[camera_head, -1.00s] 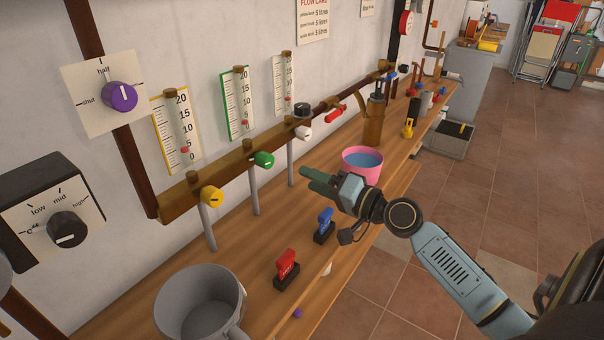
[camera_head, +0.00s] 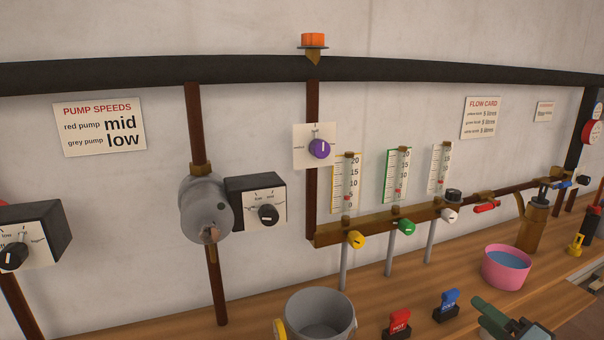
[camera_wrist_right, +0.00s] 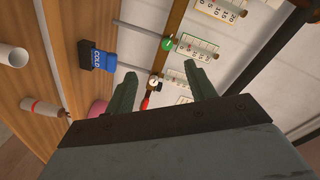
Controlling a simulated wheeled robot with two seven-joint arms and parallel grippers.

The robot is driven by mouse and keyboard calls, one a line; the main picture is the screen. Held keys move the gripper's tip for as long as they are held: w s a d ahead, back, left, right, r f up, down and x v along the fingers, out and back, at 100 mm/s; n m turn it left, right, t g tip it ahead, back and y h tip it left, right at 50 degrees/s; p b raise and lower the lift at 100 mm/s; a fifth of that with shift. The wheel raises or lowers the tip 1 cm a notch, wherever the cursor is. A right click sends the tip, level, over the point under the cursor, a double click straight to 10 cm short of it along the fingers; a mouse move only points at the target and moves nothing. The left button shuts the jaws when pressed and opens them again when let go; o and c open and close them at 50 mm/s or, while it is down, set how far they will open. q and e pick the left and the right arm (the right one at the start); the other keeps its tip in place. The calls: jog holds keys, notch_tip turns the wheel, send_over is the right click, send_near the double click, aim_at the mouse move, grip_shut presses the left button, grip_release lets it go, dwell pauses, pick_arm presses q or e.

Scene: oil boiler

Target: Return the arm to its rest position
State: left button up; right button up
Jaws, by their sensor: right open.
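My right gripper (camera_head: 490,316) shows at the bottom right of the head view, low in front of the bench, with its green fingers partly cut off by the frame edge. In the right wrist view my right gripper (camera_wrist_right: 160,88) has its two green fingers spread apart, with nothing between them. The blue COLD switch (camera_head: 447,302) stands on the bench just left of it, and the pink bucket (camera_head: 507,267) of blue liquid stands behind it. The blue switch also shows in the right wrist view (camera_wrist_right: 103,60). My left gripper is out of view.
The wooden bench (camera_head: 385,280) runs along the wall. A grey pot (camera_head: 320,314) and a red HOT switch (camera_head: 398,323) stand on it. Yellow (camera_head: 356,240), green (camera_head: 406,228) and white (camera_head: 450,215) valves sit on the brass manifold. A grey pump (camera_head: 205,208) hangs on the wall.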

notch_tip(320, 180, down, 13)
jog(key=d+g+h, duration=0.2)
jog(key=h, duration=0.1)
jog(key=s+f+n+g+h, duration=0.1)
jog(key=s+f+g, duration=0.25)
jog(key=f, duration=0.65)
jog(key=s+f+n+g+h, duration=0.15)
jog(key=s+f, duration=0.35)
jog(key=f, duration=0.6)
jog(key=s+a+f+n+g, duration=0.3)
jog(key=s+a+f+g, duration=0.1)
jog(key=s+f, duration=0.9)
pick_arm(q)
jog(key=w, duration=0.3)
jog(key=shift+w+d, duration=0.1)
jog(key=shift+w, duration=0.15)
pick_arm(e)
jog(key=s+a+f+n+g, duration=0.2)
jog(key=s+a+f, duration=0.1)
jog(key=s, duration=0.7)
jog(key=s+a+f+n+g, duration=0.2)
jog(key=s+f, duration=0.3)
jog(key=s, duration=0.5)
jog(key=shift+s+a+n+g, duration=0.35)
jog(key=shift+a+n, duration=0.2)
jog(key=shift+n, duration=0.2)
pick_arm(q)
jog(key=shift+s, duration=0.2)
pick_arm(e)
jog(key=shift+f, duration=0.1)
